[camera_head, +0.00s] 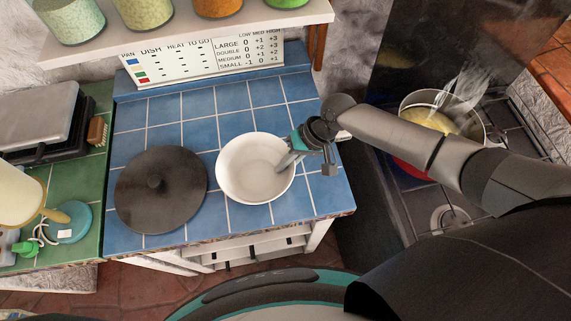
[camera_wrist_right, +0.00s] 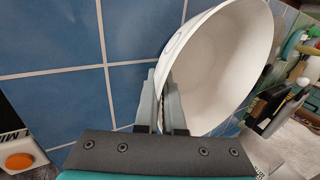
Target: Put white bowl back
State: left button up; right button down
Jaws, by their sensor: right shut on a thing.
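The white bowl (camera_head: 246,183) is upright over the blue tiled counter, right of a dark round lid, in the head view. I cannot tell for sure whether its base touches the tiles. My right gripper (camera_head: 291,152) comes in from the right and is shut on the bowl's right rim. In the right wrist view the gripper's fingers (camera_wrist_right: 165,100) pinch the rim, with one finger inside the white bowl (camera_wrist_right: 222,62) and one outside. My left gripper is not in view.
The dark lid (camera_head: 160,188) lies left of the bowl on the blue counter (camera_head: 200,105). A steaming pot (camera_head: 428,112) stands on the stove at right. A shelf (camera_head: 190,28) with jars overhangs the back. Free tiles lie behind the bowl.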

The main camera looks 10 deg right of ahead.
jog(key=shift+f, duration=0.15)
jog(key=shift+f, duration=0.15)
jog(key=c, duration=1)
grip_release()
jog(key=v, duration=1.2)
jog(key=shift+r+p, duration=0.2)
jog(key=shift+p, duration=0.15)
